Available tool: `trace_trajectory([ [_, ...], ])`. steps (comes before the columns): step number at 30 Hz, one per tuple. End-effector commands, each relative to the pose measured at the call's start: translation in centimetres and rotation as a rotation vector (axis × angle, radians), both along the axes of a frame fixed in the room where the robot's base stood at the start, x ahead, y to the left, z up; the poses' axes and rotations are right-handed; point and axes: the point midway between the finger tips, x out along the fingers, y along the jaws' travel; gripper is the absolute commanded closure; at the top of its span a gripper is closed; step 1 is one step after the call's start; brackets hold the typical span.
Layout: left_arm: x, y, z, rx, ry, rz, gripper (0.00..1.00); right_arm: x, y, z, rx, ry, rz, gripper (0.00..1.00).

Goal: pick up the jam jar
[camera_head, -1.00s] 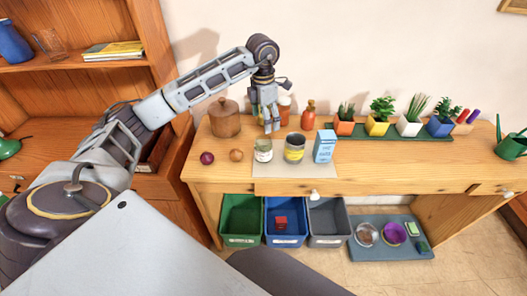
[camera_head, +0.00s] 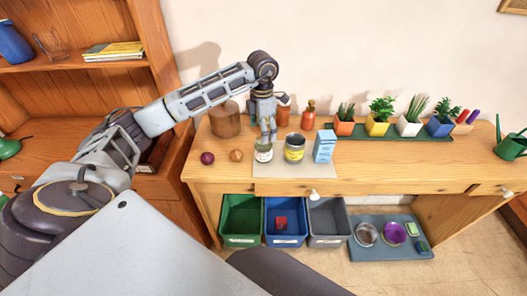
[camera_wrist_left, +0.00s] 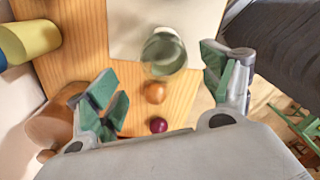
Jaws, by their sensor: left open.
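The jam jar (camera_head: 263,153), a small glass jar with a pale label, stands upright on the beige mat (camera_head: 308,172) on the wooden bench. My left gripper (camera_head: 267,138) points down directly over the jar in the head view, its fingertips close to the jar's top and partly covering it. In the left wrist view the jar (camera_wrist_left: 164,52) shows beyond and between the spread fingers of the open gripper (camera_wrist_left: 166,84). Nothing is between the fingers; whether they touch the jar cannot be told. My right gripper is not in view.
A tin with a yellow band (camera_head: 294,149) and a blue-white carton (camera_head: 324,146) stand right of the jar. An onion (camera_head: 236,155), a dark red ball-shaped item (camera_head: 207,158) and a wooden pot (camera_head: 225,122) are to the left. Bottles stand behind.

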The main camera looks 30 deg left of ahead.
Motion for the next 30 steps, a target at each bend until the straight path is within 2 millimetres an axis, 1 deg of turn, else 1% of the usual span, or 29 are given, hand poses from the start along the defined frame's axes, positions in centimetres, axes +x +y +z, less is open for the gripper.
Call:
trace_trajectory([
  [3,-0.1,0.0,-1.7,0.001,0.003,0.000,0.19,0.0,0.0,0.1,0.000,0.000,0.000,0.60],
  [9,0.0,0.0,-3.8,0.001,0.001,0.000,0.19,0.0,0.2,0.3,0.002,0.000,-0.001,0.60],
  [13,0.0,0.0,-4.3,0.001,-0.001,0.000,0.19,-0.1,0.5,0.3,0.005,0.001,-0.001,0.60],
  [18,0.0,0.0,-4.4,0.001,-0.001,0.000,0.19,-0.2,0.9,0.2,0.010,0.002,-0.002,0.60],
  [25,0.0,-0.1,-4.5,0.000,0.000,0.000,0.19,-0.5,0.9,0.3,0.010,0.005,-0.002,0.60],
  [30,-0.2,-0.2,-5.5,-0.001,0.002,-0.001,0.19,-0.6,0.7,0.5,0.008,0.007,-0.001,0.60],
])
